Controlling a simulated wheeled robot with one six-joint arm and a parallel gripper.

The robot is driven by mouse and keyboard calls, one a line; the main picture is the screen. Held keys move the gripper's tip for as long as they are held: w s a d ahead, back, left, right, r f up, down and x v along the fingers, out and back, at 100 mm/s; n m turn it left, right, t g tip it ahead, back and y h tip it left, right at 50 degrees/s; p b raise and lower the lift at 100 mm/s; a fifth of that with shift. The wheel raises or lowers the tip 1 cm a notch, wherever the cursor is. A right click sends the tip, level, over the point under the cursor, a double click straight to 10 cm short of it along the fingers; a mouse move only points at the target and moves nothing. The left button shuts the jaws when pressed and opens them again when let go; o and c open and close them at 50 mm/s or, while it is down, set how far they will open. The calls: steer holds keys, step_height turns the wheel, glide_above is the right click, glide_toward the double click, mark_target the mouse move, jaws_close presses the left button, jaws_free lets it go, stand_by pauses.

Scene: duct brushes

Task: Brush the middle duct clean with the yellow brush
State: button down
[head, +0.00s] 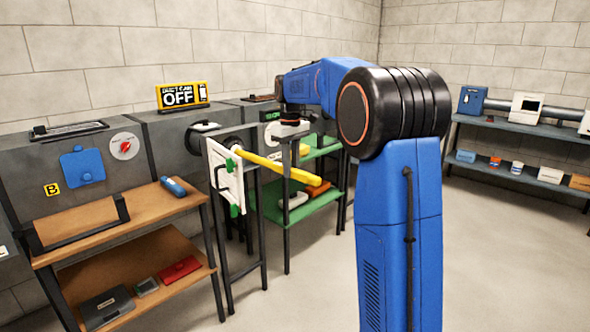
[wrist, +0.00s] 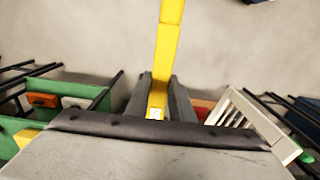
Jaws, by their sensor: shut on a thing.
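The yellow brush shows as a long yellow handle (head: 280,167) in the head view, sloping down to the right from the front of the middle duct (head: 170,140). My gripper (head: 289,168) hangs over the handle, shut on it partway along. In the wrist view the yellow handle (wrist: 166,45) passes between the dark fingers of my gripper (wrist: 157,97). The handle's far left end reaches a round opening (head: 232,143) at the middle duct; I cannot see the bristles or tell how deep it sits. A white slatted grille (head: 225,178) with green clips stands just below and left of it.
A black-and-yellow OFF sign (head: 183,96) stands on the middle duct. The left duct has a blue cover (head: 82,166) and a red dial (head: 125,146). A wooden bench (head: 130,215) is at left, a green shelf (head: 272,207) behind the handle. The floor in front is clear.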

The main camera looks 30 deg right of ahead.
steer(key=shift+w+a, duration=0.8)
steer(key=shift+w, duration=1.45)
steer(key=shift+w+a, duration=0.85)
steer(key=shift+w, duration=1.4)
steer(key=shift+w+a, duration=0.8)
steer(key=shift+w, duration=1.45)
steer(key=s+d, duration=0.3)
steer(key=s, duration=0.7)
steer(key=s+d, duration=0.4)
steer(key=s, duration=0.6)
steer(key=s+d, duration=0.4)
steer(key=s, duration=0.6)
